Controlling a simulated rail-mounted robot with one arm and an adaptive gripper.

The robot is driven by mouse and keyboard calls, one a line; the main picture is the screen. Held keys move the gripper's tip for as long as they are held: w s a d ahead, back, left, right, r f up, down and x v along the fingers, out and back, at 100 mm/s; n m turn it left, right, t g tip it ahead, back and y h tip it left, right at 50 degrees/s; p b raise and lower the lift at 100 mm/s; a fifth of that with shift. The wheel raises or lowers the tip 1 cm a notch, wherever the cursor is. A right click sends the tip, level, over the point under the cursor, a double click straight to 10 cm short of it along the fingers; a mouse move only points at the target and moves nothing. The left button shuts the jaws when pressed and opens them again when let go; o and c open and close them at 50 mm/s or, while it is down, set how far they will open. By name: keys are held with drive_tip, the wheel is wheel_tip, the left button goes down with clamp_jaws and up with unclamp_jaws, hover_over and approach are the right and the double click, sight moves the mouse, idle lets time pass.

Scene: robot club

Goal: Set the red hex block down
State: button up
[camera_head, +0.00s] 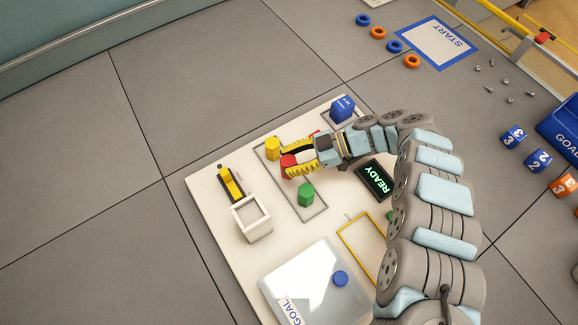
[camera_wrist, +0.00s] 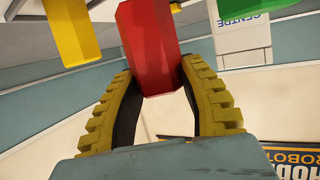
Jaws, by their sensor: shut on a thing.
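My gripper (camera_head: 298,161) is shut on the red hex block (camera_head: 288,161), above or on the grey-outlined strip (camera_head: 320,213) of the cream board. In the wrist view, the red hex block (camera_wrist: 150,45) sits between the two yellow ribbed fingers (camera_wrist: 165,95), and its far end runs toward the top edge. A yellow block (camera_head: 273,147) stands beyond it at one end of the strip, and a green hex block (camera_head: 306,194) stands on its near side. I cannot tell whether the red block touches the board.
The floor left of the board is clear.

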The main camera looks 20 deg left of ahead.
sight(290, 165)
drive_tip(key=shift+w+a+f, duration=0.15)
drive_tip(key=shift+w+f, duration=0.05)
drive_tip(key=shift+f, duration=0.25)
drive_tip(key=shift+f+b, duration=0.9)
drive_tip(key=shift+f, duration=0.7)
drive_tip(key=shift+w+f, duration=0.1)
drive_tip(key=o, duration=1.1)
drive_tip(key=shift+w+r, duration=0.1)
drive_tip(key=shift+r, duration=0.15)
drive_tip(key=shift+p+v, duration=0.45)
drive_tip(key=shift+v, duration=1.4)
drive_tip(key=shift+w+d, duration=0.15)
drive_tip(key=shift+d, duration=0.15)
